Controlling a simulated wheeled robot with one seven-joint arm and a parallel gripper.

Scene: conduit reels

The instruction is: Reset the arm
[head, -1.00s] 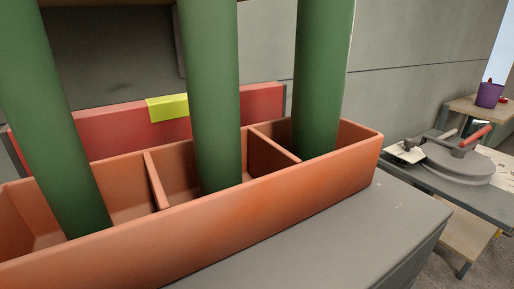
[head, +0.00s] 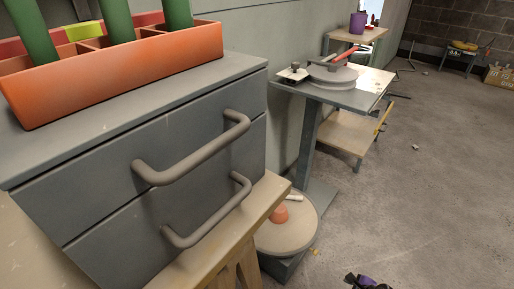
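My gripper and arm do not show in the head view, so I cannot see their pose or whether the gripper is open or shut. The view shows an orange divided box (head: 120,72) on top of a grey drawer cabinet (head: 205,92). Green cylinders (head: 117,20) stand upright in the box, cut off by the top edge of the picture. The cabinet's two drawers have grey bar handles (head: 195,160), and both look closed.
Right of the cabinet stands a grey pedestal table (head: 345,97) with a round device and a red handle (head: 343,53). A round base (head: 285,235) sits low beside a wooden ledge (head: 270,196). Open concrete floor (head: 430,190) lies to the right.

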